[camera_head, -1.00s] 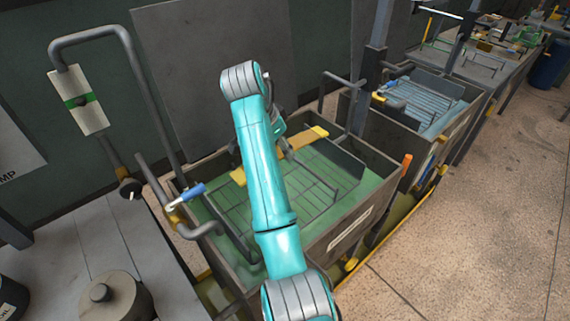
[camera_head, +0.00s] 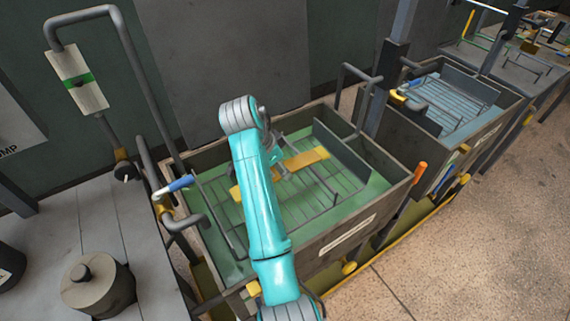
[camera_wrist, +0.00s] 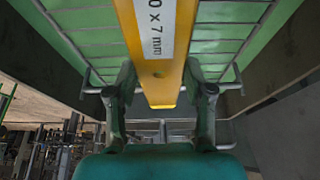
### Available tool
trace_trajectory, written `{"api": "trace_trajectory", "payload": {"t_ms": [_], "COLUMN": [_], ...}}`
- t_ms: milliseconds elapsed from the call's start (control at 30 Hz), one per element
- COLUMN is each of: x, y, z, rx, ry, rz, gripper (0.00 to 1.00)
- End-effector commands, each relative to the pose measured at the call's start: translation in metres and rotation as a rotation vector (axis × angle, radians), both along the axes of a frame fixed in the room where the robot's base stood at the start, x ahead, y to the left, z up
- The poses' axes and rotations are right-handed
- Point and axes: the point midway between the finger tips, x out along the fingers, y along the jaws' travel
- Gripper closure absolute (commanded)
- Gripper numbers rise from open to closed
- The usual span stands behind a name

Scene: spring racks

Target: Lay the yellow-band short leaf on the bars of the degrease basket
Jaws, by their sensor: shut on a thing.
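The yellow leaf (camera_head: 305,159) is a flat yellow strip, partly hidden behind my arm in the head view. In the wrist view the leaf (camera_wrist: 125,20) carries a white label reading "0 x 7 mm" and runs between my fingers. My gripper (camera_wrist: 158,85) is shut on it; in the head view it is mostly hidden by my arm. The basket's bars (camera_head: 312,200) lie in a tank of green liquid, under the leaf. The bars (camera_wrist: 80,25) also show behind the leaf in the wrist view. I cannot tell whether the leaf touches them.
The tank wall (camera_head: 383,205) surrounds the basket, with an upright frame at its back right. A blue-gripped handle (camera_head: 180,184) stands at the left rim. A second tank with blue liquid (camera_head: 440,110) stands to the right. A grey lidded pot (camera_head: 97,287) is at lower left.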

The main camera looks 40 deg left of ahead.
Motion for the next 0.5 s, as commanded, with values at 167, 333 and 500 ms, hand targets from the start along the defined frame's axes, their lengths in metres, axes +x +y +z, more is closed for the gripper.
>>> {"api": "trace_trajectory", "payload": {"t_ms": [167,333,500], "x": [0.0007,0.0008,0.0008], "y": [0.0001,0.0000,0.0000], "z": [0.0014,-0.0025,-0.0064], "rx": [0.002,0.002,0.002], "ry": [-0.002,-0.002,-0.002], "rz": [0.000,0.000,0.000], "gripper": [1.00,1.00,1.00]}}
